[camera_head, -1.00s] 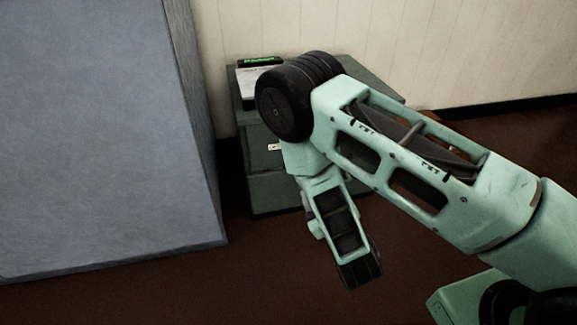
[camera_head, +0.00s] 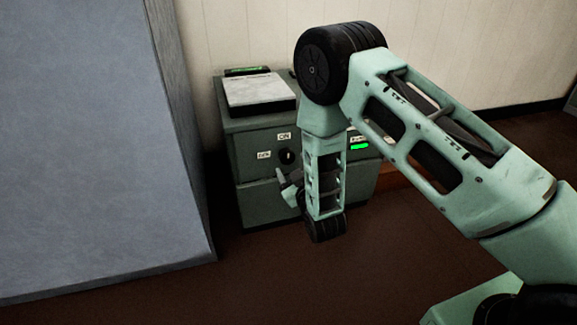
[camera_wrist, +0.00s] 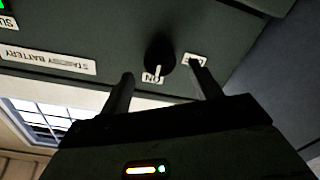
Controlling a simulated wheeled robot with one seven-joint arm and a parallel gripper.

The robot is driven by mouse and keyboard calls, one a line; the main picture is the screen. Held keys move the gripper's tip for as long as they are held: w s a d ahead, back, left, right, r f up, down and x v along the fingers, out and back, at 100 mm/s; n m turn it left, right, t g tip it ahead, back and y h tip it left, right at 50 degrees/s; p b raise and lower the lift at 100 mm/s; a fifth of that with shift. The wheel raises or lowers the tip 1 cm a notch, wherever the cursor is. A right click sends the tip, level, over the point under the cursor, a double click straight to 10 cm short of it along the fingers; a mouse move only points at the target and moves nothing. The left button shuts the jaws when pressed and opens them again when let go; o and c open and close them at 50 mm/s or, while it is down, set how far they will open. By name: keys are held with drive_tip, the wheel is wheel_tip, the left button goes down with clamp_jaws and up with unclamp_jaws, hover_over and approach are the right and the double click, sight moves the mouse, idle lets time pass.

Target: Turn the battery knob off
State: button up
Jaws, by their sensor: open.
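The black round battery knob (camera_head: 287,157) is on the front of a grey-green cabinet (camera_head: 262,205). An ON label (camera_head: 284,136) is above it and an OFF label (camera_head: 264,154) is to its left. In the wrist view, which is upside down, the knob (camera_wrist: 159,52) has a white pointer aimed at the ON label (camera_wrist: 152,78). My gripper (camera_wrist: 161,69) is open, with one finger on each side of the knob's line, apart from it as far as I can tell. In the head view my gripper (camera_head: 287,188) is just below and in front of the knob, partly hidden by my wrist.
A STANDBY BATTERY label (camera_wrist: 48,61) and a lit green indicator (camera_head: 359,146) are on the cabinet front. A pale pad or book (camera_head: 259,90) lies on top. A large blue-grey block (camera_head: 90,150) stands close on the left. The floor in front is clear.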

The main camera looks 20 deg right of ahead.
sight(288, 158)
drive_tip(key=shift+w+b, duration=0.6)
drive_tip(key=shift+w, duration=1.5)
drive_tip(key=shift+c, duration=0.3)
drive_tip(key=c, duration=0.9)
